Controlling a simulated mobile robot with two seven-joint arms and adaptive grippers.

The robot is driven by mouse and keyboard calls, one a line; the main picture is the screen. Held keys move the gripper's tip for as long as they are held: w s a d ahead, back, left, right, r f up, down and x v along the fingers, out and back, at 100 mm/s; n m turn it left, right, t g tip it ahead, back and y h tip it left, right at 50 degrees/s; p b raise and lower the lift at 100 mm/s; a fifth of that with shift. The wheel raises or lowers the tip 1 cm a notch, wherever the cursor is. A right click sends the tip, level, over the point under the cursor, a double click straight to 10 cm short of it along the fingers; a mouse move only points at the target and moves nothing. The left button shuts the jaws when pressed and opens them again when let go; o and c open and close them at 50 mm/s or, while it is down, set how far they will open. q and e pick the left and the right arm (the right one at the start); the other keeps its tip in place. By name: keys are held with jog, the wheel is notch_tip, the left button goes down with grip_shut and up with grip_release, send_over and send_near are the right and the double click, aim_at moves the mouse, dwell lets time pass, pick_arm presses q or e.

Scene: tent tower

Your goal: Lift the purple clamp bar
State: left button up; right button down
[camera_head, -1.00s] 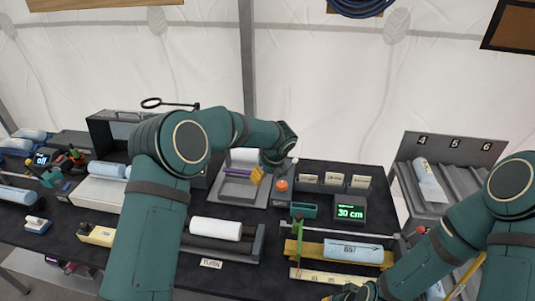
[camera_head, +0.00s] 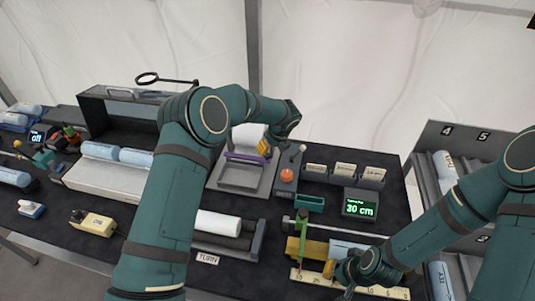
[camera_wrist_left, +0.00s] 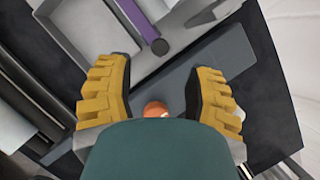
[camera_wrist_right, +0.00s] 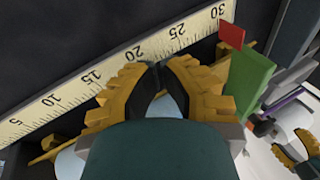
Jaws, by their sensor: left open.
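The purple clamp bar (camera_head: 245,157) lies across the grey tray (camera_head: 243,187), just in front of a white roll (camera_head: 247,137). The left wrist view shows part of the bar (camera_wrist_left: 140,22) with its dark round end, beyond the fingertips. My left gripper (camera_head: 263,147) is close by the bar's right end in the head view, partly hidden by its own arm. In the left wrist view it is open (camera_wrist_left: 160,72) with nothing between the fingers. My right gripper (camera_wrist_right: 160,66) has its fingertips together by the yellow ruler, with no held object visible.
An orange knob (camera_head: 287,175) stands right of the tray. A 30 cm display (camera_head: 360,208) and small boxes (camera_head: 344,172) are farther right. The ruler (camera_head: 375,290) and a green upright (camera_head: 302,245) are near my right gripper. A white roll (camera_head: 217,223) lies in front.

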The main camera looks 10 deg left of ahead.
aim_at(267, 154)
pick_arm(q)
jog(key=x, duration=0.6)
jog(key=shift+f, duration=0.1)
grip_shut()
